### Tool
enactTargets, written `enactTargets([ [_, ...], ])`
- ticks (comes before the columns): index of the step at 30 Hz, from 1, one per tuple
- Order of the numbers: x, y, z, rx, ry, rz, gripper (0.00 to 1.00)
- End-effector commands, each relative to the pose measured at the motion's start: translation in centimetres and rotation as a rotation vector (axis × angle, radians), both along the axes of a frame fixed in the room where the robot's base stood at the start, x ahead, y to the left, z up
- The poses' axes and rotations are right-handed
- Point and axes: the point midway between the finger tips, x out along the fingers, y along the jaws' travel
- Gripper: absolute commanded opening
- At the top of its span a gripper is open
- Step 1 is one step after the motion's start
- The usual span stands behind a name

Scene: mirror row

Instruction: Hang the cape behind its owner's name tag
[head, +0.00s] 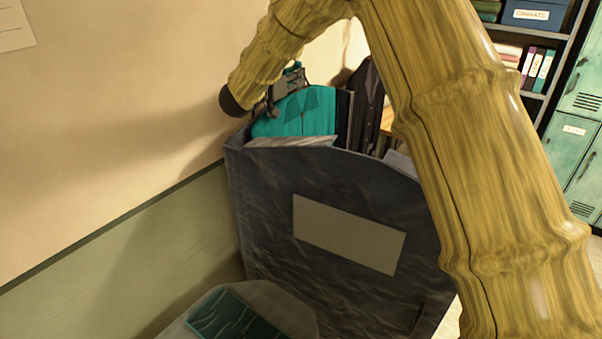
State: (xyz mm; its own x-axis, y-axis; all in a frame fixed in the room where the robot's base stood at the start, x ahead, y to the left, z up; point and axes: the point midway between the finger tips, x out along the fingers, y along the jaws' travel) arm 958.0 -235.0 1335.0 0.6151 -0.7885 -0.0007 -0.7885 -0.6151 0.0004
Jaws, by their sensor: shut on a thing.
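My gripper (283,90) is at the upper middle of the head view, at the end of my arm. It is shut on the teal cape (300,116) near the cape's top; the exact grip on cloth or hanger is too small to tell. The cape hangs behind the upper edge of a dark marbled panel (340,185), which hides its lower part. A pale flat piece (290,142) stands in front of the cape, just above the panel's edge. It may be a name tag, but no name is readable on it.
Dark garments (367,105) hang right of the cape. The panel bears a blank beige plate (348,235). A wall (110,110) stands close on the left. A grey rounded object with a teal patch (235,315) is below. Shelves (540,50) and teal lockers (585,130) stand right.

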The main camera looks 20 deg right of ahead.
Motion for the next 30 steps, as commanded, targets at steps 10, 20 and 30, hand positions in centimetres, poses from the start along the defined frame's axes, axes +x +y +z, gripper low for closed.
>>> enactTargets([
  [10,0.0,0.0,0.9,0.0,-0.003,0.0,0.0],
  [20,0.0,0.0,1.4,0.0,-0.003,0.0,0.0],
  [30,0.0,0.0,1.4,0.0,-0.001,0.0,0.0],
])
